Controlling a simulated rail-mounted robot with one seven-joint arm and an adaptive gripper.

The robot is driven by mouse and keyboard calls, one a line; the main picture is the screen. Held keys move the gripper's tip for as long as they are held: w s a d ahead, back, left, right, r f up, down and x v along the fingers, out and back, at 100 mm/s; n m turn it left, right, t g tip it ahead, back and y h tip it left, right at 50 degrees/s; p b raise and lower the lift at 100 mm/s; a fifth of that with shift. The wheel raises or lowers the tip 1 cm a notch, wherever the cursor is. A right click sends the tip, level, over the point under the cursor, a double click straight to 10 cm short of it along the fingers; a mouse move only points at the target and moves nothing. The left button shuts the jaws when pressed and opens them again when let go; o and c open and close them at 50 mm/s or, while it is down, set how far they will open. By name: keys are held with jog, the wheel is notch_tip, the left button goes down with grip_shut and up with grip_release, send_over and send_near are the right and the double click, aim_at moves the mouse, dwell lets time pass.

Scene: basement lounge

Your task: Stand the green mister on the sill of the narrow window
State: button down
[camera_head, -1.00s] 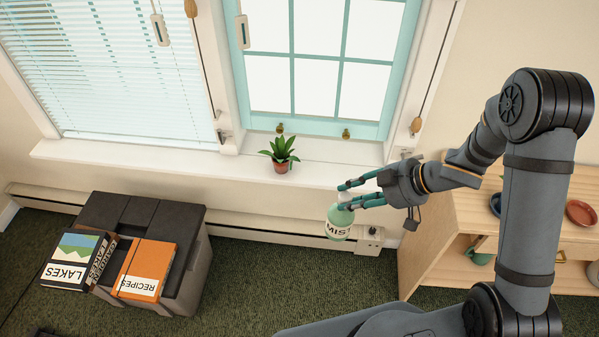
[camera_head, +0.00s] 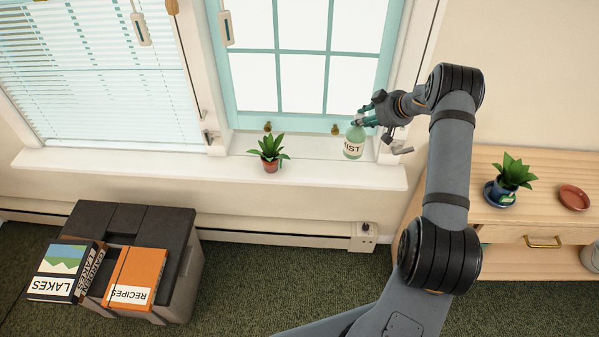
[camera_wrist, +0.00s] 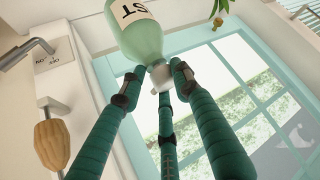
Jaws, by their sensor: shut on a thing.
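The green mister (camera_head: 354,141) is a pale green bottle with a cream label reading "MIST". My gripper (camera_head: 361,121) is shut on its neck, and the bottle hangs roughly upright below the fingers. In the wrist view the teal fingers close around the neck of the mister (camera_wrist: 137,38). The mister is over the right part of the white sill (camera_head: 320,172) of the narrow teal-framed window (camera_head: 303,68). I cannot tell whether its base touches the sill.
A small potted plant (camera_head: 270,152) stands on the sill left of the mister. A window crank (camera_head: 401,149) is close on the right. A wooden cabinet (camera_head: 520,226) with a plant and a red dish stands at right. A dark box (camera_head: 128,222) with books is at lower left.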

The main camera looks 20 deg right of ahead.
aim_at(355, 139)
jog(key=w+d+m+h, duration=0.2)
jog(key=w+d, duration=0.2)
jog(key=d, duration=0.2)
jog(key=a+f+b, duration=0.6)
jog(key=a+f, duration=0.5)
jog(key=shift+s+a+f+b, duration=0.25)
jog(key=shift+s+a+b, duration=0.05)
jog(key=shift+a+b, duration=0.1)
jog(key=c, duration=1.3)
grip_release()
jog(key=shift+f, duration=0.1)
jog(key=shift+o, duration=0.2)
jog(key=v, duration=1.2)
jog(key=shift+s+d, duration=0.15)
jog(key=shift+s, duration=0.1)
jog(key=shift+f, duration=0.1)
